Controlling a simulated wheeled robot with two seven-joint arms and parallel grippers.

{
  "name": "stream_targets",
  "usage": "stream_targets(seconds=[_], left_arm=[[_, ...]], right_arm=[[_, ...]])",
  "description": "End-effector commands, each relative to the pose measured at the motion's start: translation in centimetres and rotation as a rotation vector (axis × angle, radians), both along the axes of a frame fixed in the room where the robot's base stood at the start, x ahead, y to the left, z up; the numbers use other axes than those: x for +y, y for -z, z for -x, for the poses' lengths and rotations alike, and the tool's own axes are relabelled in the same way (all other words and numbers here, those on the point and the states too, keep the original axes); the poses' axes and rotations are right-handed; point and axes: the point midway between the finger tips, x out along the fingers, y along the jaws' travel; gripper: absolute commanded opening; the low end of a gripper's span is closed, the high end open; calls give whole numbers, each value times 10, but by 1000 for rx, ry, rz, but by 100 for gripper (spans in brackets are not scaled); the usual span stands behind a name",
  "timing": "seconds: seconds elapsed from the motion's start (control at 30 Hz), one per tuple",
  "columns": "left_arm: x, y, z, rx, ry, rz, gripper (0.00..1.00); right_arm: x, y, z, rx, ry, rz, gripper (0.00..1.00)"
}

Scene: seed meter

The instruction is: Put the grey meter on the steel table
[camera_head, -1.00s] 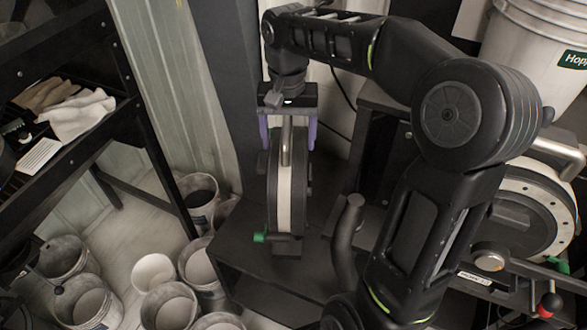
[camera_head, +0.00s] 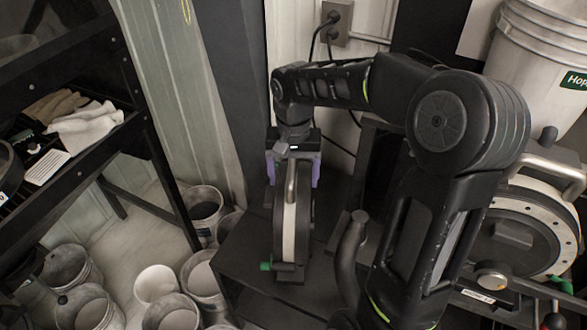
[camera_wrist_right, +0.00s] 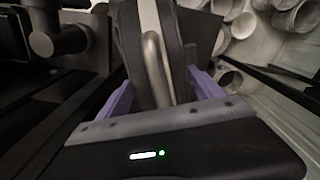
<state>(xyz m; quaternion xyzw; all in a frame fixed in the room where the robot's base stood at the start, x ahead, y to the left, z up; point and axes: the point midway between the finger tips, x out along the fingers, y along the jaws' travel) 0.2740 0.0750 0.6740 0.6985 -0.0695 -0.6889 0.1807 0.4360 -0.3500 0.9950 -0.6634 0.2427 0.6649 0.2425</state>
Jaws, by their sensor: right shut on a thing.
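The grey meter (camera_head: 289,232) is an upright, narrow disc with a pale rim, dark sides, a metal bar handle and a green knob low on its left. It is at or just above a black stand top (camera_head: 245,240); I cannot tell whether they touch. My right gripper (camera_head: 292,172), with purple fingers, is shut on the meter's upper part from above. The wrist view also shows the meter (camera_wrist_right: 150,50) and its handle between the fingers. A dark metal table (camera_head: 95,140) with shelves stands at the left, probably the steel table. My left gripper is not in view.
White gloves (camera_head: 85,127) and a white card (camera_head: 46,167) lie on the table's shelf. Several buckets (camera_head: 157,284) stand on the floor between table and stand. A second round meter (camera_head: 520,235) and a hopper bucket (camera_head: 540,60) are at the right.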

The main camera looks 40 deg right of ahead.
Motion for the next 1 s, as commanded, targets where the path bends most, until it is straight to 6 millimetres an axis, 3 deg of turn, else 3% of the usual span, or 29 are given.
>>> stream_targets(seconds=[0.2,0.6,0.63,0.9,1.0], left_arm=[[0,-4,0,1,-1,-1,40],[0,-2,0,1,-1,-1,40],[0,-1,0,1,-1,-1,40],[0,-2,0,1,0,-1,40],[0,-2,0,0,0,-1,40]], right_arm=[[0,16,-2,-7,0,1,3],[0,19,-2,-9,0,1,3],[0,23,0,-1,0,-1,77],[0,22,0,-1,0,-1,98],[0,22,0,-1,0,-1,98]])
